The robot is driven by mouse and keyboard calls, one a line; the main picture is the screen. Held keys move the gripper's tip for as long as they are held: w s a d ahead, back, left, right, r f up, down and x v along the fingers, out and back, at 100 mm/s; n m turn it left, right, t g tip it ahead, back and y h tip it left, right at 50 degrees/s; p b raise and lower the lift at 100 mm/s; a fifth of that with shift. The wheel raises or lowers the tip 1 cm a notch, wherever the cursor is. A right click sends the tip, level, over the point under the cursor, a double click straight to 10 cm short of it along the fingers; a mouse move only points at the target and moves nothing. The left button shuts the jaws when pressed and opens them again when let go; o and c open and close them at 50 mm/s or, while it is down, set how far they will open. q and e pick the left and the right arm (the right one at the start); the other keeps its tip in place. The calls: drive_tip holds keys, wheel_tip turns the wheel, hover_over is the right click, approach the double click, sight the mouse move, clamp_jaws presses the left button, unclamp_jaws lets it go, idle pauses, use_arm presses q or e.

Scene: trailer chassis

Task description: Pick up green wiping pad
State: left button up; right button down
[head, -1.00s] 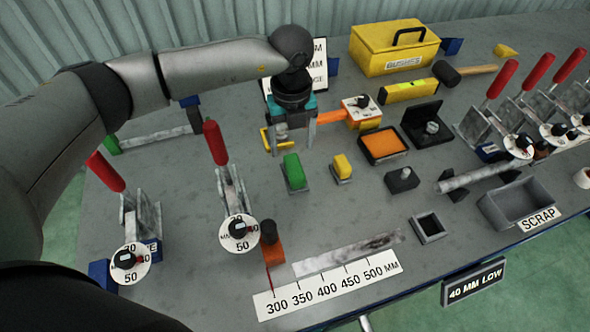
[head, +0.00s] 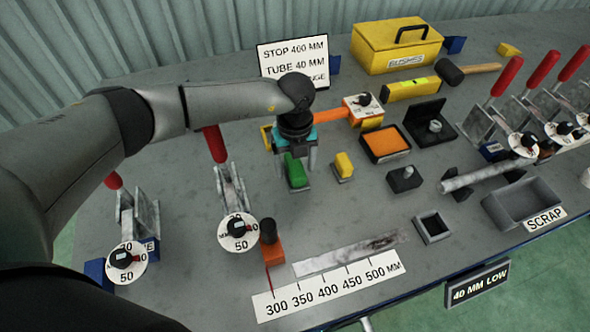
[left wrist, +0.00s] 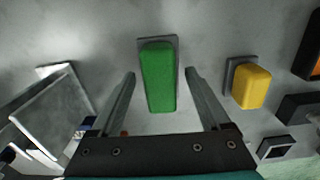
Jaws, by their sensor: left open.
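The green wiping pad (head: 295,172) is a green block on a thin grey base, lying on the grey bench. In the left wrist view the pad (left wrist: 158,78) lies between and just beyond the fingers. My left gripper (head: 296,176) is open above the pad, one finger to each side; in the left wrist view the gripper (left wrist: 160,75) looks empty. I cannot tell whether the fingers touch the pad. My right gripper is not in view.
A yellow pad (head: 343,165) sits close to the right of the green one. An orange tray (head: 385,147) is beyond it. Red-handled clamps (head: 231,190) stand to the left.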

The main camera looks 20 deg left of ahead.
sight(295, 164)
use_arm(q)
clamp_jaws()
idle(0.5)
drive_tip(key=shift+r, duration=0.15)
drive_tip(key=shift+r, duration=0.6)
wheel_tip(295, 164, up, 19)
drive_tip(key=p, duration=0.2)
drive_tip(key=shift+f, duration=0.15)
